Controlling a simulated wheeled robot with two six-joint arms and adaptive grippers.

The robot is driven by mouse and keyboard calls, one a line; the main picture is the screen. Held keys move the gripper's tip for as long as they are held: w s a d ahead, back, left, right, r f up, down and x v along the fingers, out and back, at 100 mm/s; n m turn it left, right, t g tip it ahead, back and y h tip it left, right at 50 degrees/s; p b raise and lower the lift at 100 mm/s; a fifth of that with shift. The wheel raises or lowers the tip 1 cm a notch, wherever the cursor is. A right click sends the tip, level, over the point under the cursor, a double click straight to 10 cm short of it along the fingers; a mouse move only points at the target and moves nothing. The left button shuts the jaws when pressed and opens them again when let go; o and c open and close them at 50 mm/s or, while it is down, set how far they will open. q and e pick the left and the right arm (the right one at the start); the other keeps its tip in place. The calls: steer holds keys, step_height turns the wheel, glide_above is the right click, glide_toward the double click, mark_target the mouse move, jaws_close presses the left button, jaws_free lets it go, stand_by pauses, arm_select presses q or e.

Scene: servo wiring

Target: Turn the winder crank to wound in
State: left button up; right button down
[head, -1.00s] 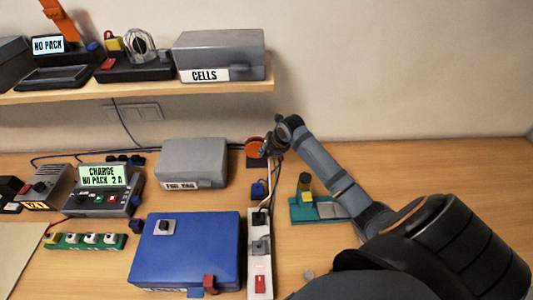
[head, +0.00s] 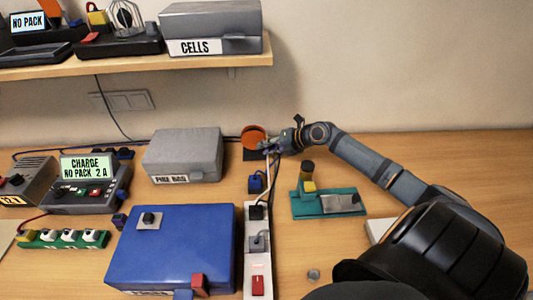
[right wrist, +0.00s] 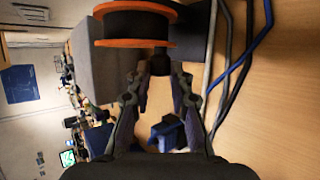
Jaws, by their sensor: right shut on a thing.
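The winder has an orange-rimmed spool (head: 253,135) on a dark base, standing at the back of the bench near the wall. In the right wrist view the spool (right wrist: 137,24) shows at the top, with a dark crank knob (right wrist: 160,62) below it. My right gripper (head: 274,145) reaches in from the right at the winder's right side. In the right wrist view its two fingers (right wrist: 160,78) stand on either side of the knob and are shut on it. The finger contact is small and dark. My left gripper is not in view.
A white power strip (head: 258,245) with plugs runs forward from the winder. A blue box (head: 170,245), a grey case (head: 183,155) and a green fixture (head: 325,203) stand nearby. Cables (right wrist: 235,70) run close beside the winder. The bench at the far right is clear.

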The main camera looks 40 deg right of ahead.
steer(key=shift+f+b, duration=0.2)
steer(key=shift+b, duration=0.25)
steer(key=c, duration=1.2)
jaws_free()
steer(key=shift+r, duration=0.1)
steer(key=shift+y, duration=0.3)
steer(key=shift+r, duration=4.85)
steer(key=shift+r, duration=0.1)
